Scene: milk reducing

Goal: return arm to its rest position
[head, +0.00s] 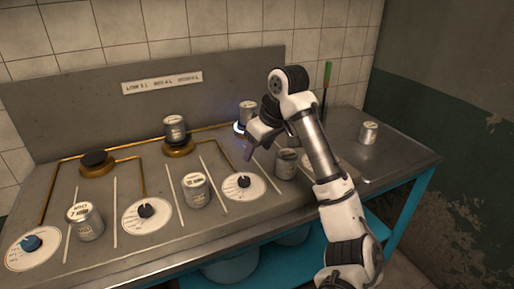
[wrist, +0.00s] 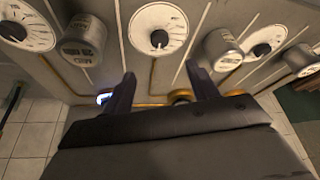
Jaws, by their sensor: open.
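My gripper (head: 256,142) is raised over the right part of the metal counter, in front of the far right burner, which glows blue-white (head: 239,128). Its two dark fingers are apart with nothing between them in the wrist view (wrist: 162,88). My arm reaches in from the lower right of the head view and bends at a high elbow. A grey can (head: 248,109) stands at the glowing burner, behind my gripper. Another can (head: 175,127) stands on the middle burner (head: 178,149). The left burner (head: 97,164) is empty. My arm hides part of the counter's right side.
Labelled cans stand along the front, one at left (head: 85,221), one in the middle (head: 196,190), one near my arm (head: 287,163). Dials (head: 146,214) lie between them. Another can (head: 369,133) stands on the right, with clear metal around it. A green-handled tool (head: 326,78) stands behind.

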